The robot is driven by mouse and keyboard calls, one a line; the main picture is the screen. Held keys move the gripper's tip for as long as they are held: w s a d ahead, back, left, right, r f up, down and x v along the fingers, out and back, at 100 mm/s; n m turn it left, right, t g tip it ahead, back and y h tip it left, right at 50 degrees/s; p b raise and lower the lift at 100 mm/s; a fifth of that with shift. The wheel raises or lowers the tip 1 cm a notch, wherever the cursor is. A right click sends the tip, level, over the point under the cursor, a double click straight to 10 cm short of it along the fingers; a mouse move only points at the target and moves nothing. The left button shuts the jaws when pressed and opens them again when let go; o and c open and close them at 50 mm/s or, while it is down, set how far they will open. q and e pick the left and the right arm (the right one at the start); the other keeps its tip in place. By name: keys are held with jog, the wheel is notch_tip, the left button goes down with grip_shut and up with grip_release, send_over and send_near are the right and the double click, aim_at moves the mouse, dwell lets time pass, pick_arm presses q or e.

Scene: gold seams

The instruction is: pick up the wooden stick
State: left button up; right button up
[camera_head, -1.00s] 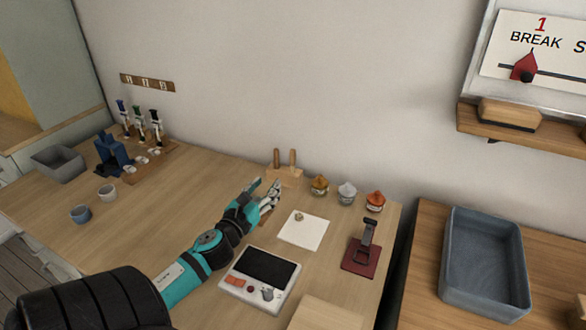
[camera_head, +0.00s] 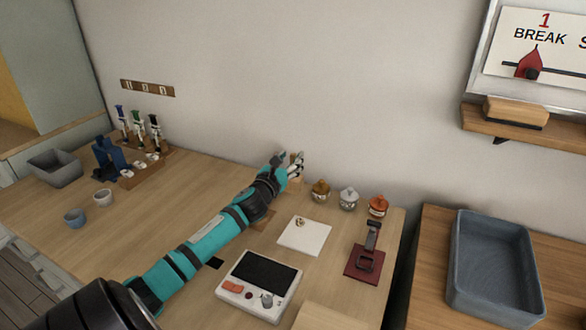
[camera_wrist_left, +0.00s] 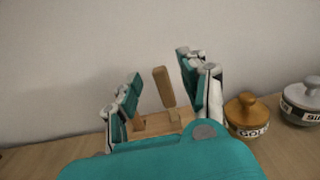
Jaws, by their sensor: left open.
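A wooden stick (camera_wrist_left: 164,87) stands tilted in a light wooden block (camera_wrist_left: 160,124) against the wall. In the left wrist view it shows between the two fingers of my left gripper (camera_wrist_left: 158,66), which is open. A second wooden stick (camera_wrist_left: 139,122) is mostly hidden behind the left finger. In the head view my left gripper (camera_head: 287,157) is at the block (camera_head: 298,181) and covers the sticks. I cannot tell whether a finger touches a stick. My right gripper is not in view.
Gold, silver and orange lidded pots (camera_head: 348,197) stand right of the block. A white square sheet (camera_head: 305,236), a screen device (camera_head: 258,286) and a dark red stand (camera_head: 366,255) lie nearer. Cups and a rack (camera_head: 152,170) are at the left. The wall is close behind.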

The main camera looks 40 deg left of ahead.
pick_arm(q)
jog(key=x, duration=0.2)
jog(key=shift+w+a+f+b, duration=0.1)
jog(key=shift+w+b, duration=0.15)
jog(key=shift+b, duration=0.05)
jog(key=shift+s, duration=0.1)
grip_shut()
